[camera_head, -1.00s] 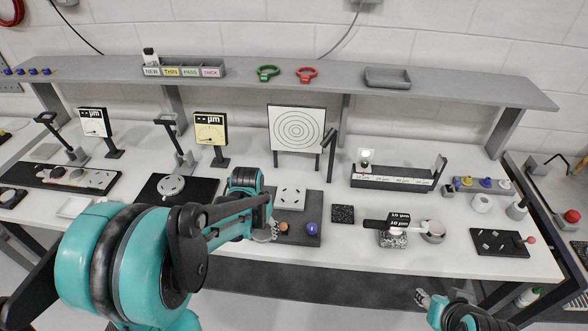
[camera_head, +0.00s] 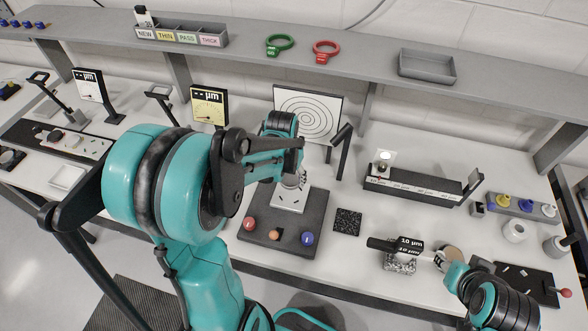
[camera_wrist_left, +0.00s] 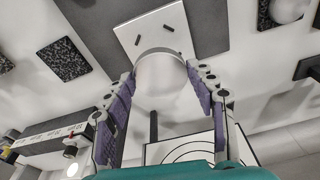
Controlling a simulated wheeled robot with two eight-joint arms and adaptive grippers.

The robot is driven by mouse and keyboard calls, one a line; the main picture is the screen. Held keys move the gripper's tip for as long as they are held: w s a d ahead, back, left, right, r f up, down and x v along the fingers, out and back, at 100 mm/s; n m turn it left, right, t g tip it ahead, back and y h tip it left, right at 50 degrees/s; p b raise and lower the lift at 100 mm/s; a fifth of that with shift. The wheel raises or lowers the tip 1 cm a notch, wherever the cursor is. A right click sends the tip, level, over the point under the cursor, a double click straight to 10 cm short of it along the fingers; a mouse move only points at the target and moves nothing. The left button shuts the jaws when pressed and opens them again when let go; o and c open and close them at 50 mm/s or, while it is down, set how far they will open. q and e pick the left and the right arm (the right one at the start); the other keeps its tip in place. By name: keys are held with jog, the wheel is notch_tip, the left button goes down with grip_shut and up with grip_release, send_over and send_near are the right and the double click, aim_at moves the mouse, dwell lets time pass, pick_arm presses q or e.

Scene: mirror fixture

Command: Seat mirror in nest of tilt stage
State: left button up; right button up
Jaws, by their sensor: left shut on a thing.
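The tilt stage (camera_head: 325,205) is a dark base with a white plate (camera_head: 288,204) on top and red, orange and blue knobs along its front. The plate also shows in the left wrist view (camera_wrist_left: 152,35), with dark slots. My left gripper (camera_head: 297,180) is over the back part of the plate. In the left wrist view its purple-padded fingers (camera_wrist_left: 160,88) are shut on the mirror (camera_wrist_left: 160,72), a pale round disc. The disc overlaps the plate's edge there; I cannot tell whether they touch. My right gripper (camera_head: 440,260) is at the right, beside a black-handled tool marked 10 µm.
The black-handled tool (camera_head: 385,244) rests on a speckled block (camera_head: 400,262). A long dark rail (camera_head: 420,188) stands back right.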

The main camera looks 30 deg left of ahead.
aim_at(291, 194)
pick_arm(q)
jog(key=shift+f+b, duration=2.25)
jog(key=shift+f, duration=0.7)
jog(key=shift+f+b, duration=0.6)
jog(key=shift+b, duration=0.2)
jog(key=o, duration=1.3)
jog(key=shift+r, duration=0.1)
jog(key=shift+r+p, duration=1.2)
jog(key=shift+r, duration=0.3)
jog(key=o, duration=0.4)
jog(key=shift+f, duration=0.1)
